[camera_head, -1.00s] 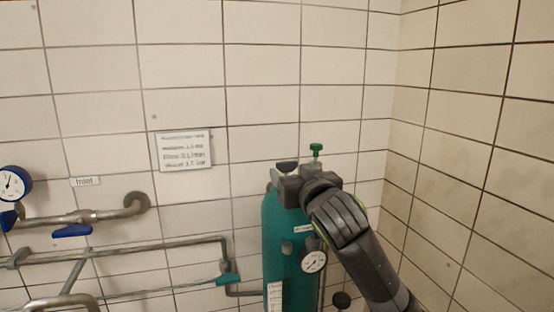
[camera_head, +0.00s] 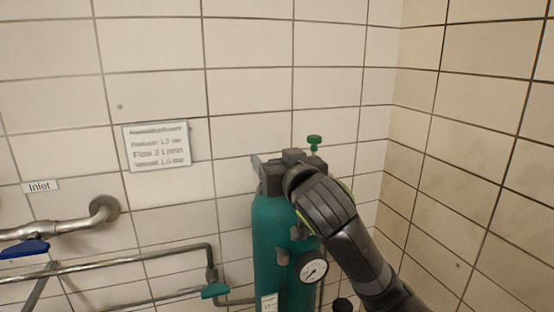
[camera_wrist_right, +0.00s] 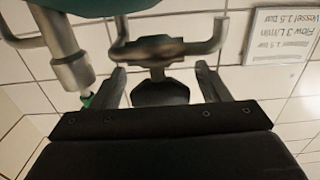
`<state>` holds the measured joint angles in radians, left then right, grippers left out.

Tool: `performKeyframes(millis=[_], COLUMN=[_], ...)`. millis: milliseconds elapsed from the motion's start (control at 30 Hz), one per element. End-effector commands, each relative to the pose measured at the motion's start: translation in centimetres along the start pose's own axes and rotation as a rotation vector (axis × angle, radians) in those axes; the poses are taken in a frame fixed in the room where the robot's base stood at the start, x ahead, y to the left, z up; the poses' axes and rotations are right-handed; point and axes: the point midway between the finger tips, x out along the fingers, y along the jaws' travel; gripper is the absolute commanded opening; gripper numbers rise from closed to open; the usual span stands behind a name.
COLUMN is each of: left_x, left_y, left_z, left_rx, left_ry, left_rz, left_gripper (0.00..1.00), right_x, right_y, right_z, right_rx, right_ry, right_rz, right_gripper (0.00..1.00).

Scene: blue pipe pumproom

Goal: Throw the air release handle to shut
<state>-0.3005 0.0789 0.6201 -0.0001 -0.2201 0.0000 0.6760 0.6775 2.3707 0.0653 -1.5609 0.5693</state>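The green vessel (camera_head: 270,240) stands against the tiled wall in the head view. My right gripper (camera_head: 275,165) is at its top and hides part of the fittings there. In the right wrist view a black handle (camera_wrist_right: 160,94) on a grey pipe fitting (camera_wrist_right: 158,48) sits between the two spread fingers of my right gripper (camera_wrist_right: 164,88). Gaps show on both sides of it, so the gripper is open around it. No label on this handle is readable. A green-topped valve (camera_head: 314,142) stands upright just right of the gripper. My left gripper is not in view.
A pressure gauge (camera_head: 313,268) is on the vessel's front, beside my right forearm. Grey pipes with a teal handle (camera_head: 215,290) and a blue handle (camera_head: 24,249) run along the wall at left. A sign (camera_head: 157,146) hangs above. Space above the vessel is clear.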

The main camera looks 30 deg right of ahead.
Motion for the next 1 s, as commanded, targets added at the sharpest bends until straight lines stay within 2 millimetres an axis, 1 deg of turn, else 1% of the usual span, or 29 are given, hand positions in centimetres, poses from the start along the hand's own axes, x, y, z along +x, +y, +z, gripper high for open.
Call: performKeyframes(millis=[33,300,333,367,667,867,1000], left_x=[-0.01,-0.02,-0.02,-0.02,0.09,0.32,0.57], left_y=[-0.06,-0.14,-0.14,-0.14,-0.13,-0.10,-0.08], left_z=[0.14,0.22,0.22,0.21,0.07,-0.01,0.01], left_rx=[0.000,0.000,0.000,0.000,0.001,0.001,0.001], left_ry=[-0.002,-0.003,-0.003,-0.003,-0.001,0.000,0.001], left_rz=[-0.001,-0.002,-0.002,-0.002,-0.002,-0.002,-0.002], left_gripper=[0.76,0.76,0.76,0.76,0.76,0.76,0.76], right_x=[0.01,0.03,0.03,0.03,0.05,0.07,0.03], right_y=[0.01,0.01,0.01,0.01,-0.04,0.04,0.16], right_z=[-0.01,0.01,0.01,0.01,0.05,0.09,0.13], right_rx=[0.000,0.000,0.000,0.000,0.003,0.006,0.007], right_ry=[0.000,0.000,0.000,0.000,-0.001,-0.003,-0.003], right_rz=[0.000,0.000,0.000,0.000,0.034,0.128,0.226], right_gripper=[0.65,0.30,0.26,0.24,0.24,0.24,0.24])
